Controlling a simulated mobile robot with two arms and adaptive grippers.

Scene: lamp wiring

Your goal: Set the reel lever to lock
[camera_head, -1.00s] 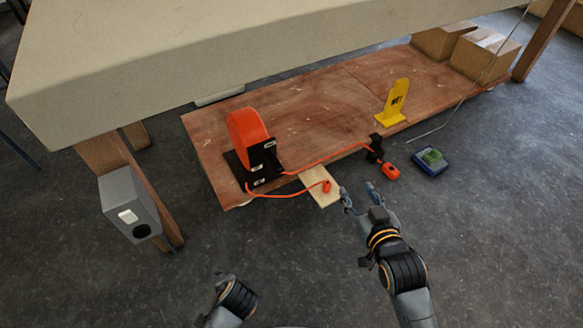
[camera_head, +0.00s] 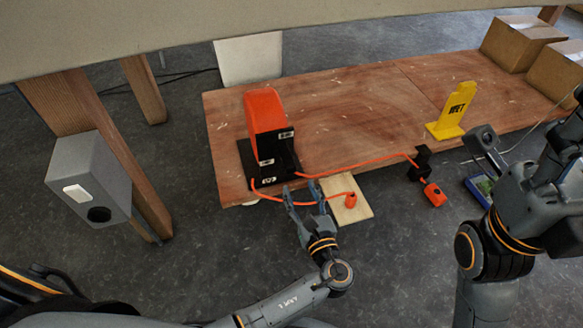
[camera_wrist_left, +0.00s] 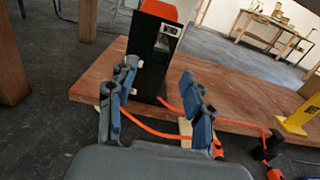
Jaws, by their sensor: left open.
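The reel (camera_head: 264,112) is an orange disc in a black stand (camera_head: 267,165) with small white labels, on the left end of the low wooden board. Its lever cannot be made out. My left gripper (camera_head: 303,190) is open and empty, at the board's front edge just right of and in front of the stand. In the left wrist view the open fingers (camera_wrist_left: 160,92) frame the black stand (camera_wrist_left: 152,60), with the reel's orange (camera_wrist_left: 160,9) above. My right gripper (camera_head: 488,150) is at the right; its fingers are not clear.
An orange cable (camera_head: 345,162) runs from the reel to a black clamp (camera_head: 419,163) and orange connector (camera_head: 434,194). Another cable end lies on a pale wood piece (camera_head: 345,208). A yellow WET sign (camera_head: 456,112) stands right. The tabletop (camera_head: 250,25) overhangs.

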